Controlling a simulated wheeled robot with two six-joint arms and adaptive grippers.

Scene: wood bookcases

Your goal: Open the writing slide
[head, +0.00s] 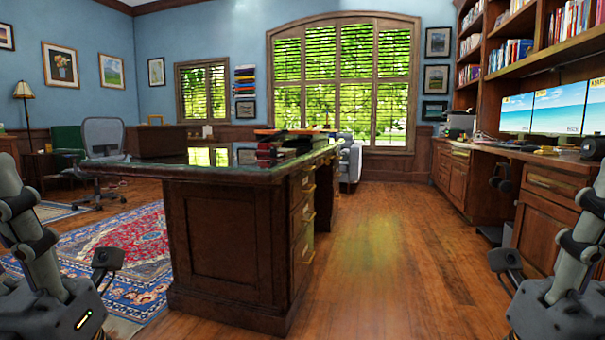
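A large dark wooden desk (222,235) with a glossy dark top stands ahead of me, left of centre. Its right face has a stack of drawers (303,218) with brass handles, seen at a steep angle, and they look shut. I cannot make out which part is the writing slide. My left and right arms come in at the lower corners of the head view. Neither gripper's fingers show, and nothing of mine is near the desk's drawers.
Wood floor (390,250) is clear right of the desk. A wooden counter (545,185) with monitors (557,110) runs along the right. A patterned rug (115,255) and grey office chair (103,145) are left. Books (268,152) lie on the desk.

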